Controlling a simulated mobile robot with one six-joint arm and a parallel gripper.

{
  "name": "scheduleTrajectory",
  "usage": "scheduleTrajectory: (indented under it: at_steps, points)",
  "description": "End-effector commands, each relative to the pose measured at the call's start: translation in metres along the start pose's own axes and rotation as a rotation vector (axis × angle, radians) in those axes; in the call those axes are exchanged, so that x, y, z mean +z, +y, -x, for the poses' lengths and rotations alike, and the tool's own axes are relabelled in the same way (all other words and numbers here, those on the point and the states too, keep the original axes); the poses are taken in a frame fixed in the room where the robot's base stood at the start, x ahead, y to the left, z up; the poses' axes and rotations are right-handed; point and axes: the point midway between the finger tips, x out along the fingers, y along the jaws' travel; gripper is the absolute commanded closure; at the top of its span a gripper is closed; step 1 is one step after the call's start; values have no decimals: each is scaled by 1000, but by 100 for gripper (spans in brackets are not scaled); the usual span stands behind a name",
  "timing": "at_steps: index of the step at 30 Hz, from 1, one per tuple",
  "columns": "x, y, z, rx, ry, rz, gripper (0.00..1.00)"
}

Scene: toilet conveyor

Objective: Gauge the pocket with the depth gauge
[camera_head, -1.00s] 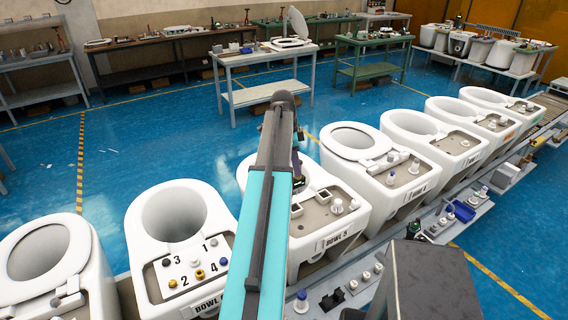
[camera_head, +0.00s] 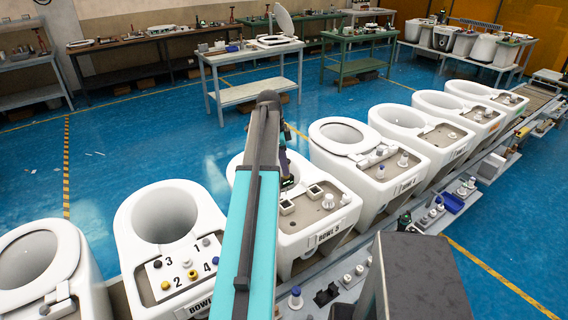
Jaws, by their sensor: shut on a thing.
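The white toilet marked BOWL 5 (camera_head: 318,241) stands in the middle of the row. Its grey top panel has two square, light-rimmed openings; the nearer-left pocket (camera_head: 287,208) and the right one (camera_head: 315,191) are both visible. My gripper (camera_head: 288,182) is a small dark shape just behind the left pocket, over the bowl's rim, partly hidden by my teal arm. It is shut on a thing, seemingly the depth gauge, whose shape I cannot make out. Whether it touches the panel cannot be told.
Knobs (camera_head: 328,201) stand on the same panel, right of the pockets. A toilet with numbered knobs (camera_head: 165,262) is to the left; more toilets line the conveyor to the right.

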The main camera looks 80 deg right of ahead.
Motion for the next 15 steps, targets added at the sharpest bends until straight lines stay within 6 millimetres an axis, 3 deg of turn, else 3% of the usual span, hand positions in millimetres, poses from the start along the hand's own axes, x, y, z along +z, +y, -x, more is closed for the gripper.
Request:
scheduleTrajectory:
  at_steps: [15]
  points:
    - [7, 0, -34, 0, 0, 0, 93]
